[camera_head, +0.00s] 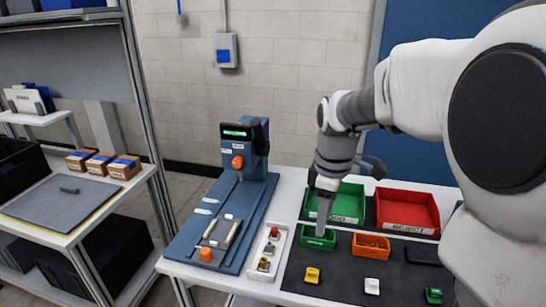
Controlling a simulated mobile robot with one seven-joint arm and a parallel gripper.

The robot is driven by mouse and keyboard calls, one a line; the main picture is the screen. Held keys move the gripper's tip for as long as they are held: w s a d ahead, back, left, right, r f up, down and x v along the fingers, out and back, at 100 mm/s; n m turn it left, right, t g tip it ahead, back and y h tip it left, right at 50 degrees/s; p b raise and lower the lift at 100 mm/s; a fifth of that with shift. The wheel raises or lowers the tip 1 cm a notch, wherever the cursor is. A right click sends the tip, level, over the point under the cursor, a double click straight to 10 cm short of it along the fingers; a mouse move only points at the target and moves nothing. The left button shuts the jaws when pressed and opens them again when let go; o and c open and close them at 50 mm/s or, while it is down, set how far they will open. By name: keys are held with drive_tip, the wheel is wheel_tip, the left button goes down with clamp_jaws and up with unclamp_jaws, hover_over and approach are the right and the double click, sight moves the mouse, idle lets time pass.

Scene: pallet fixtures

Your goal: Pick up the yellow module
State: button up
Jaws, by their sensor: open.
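The yellow module (312,275) lies on a dark mat (340,283) on the white table, below the small green bin (318,238) in the picture. My gripper (322,228) hangs pointing down from the arm, in front of the small green bin. Its fingertips are small and partly merge with the bin, so their exact height is unclear. I see nothing held in it. The gripper is apart from the yellow module, above and slightly right of it in the picture.
A white module (372,286) and a green module (433,296) sit to the right on the mat. An orange bin (371,246), a larger green bin (338,203) and a red bin (407,212) stand behind. A blue fixture (226,215) and white tray (267,252) are left.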

wheel_tip(320, 180, down, 2)
drive_tip(key=w+n, duration=0.1)
drive_tip(key=w, duration=0.1)
hover_over(313, 270)
drive_tip(key=shift+n+g, duration=0.3)
drive_tip(key=shift+n, duration=0.1)
drive_tip(key=f, duration=1.2)
drive_tip(key=shift+s+f+b, duration=0.3)
drive_tip(key=shift+b, duration=0.1)
drive_tip(key=shift+w+f, duration=0.15)
drive_tip(key=shift+f, duration=1.25)
drive_tip(key=shift+w+f, duration=0.15)
drive_tip(key=shift+f, duration=1.25)
clamp_jaws()
